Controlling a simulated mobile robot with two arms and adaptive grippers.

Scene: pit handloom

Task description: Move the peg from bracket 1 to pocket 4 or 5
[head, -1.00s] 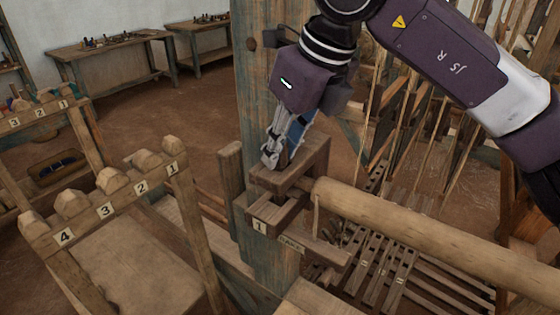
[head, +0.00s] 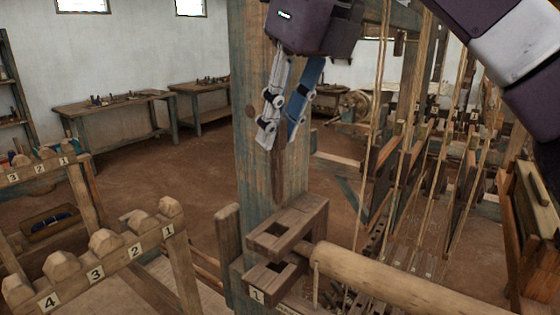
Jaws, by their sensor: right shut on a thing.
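My right gripper (head: 278,132) hangs above bracket 1 in front of the post, shut on the slim brown peg (head: 278,178). The peg points down from between the fingers and is hard to tell from the wood behind it. Bracket 1 (head: 312,214) is a wooden fork with square holes, labelled 1; its upper hole shows empty. The near-left rack (head: 138,256) has labels 1 to 4 with rounded wooden knobs along its top. Label 4 (head: 48,301) is at the lower left. No label 5 is in view. My left gripper is not in view.
A thick round beam (head: 400,287) runs right from bracket 1. The post (head: 262,90) stands close behind the gripper. A second numbered rack (head: 40,170) is at far left. Loom cords and frames fill the right; workbenches (head: 115,110) stand at the back.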

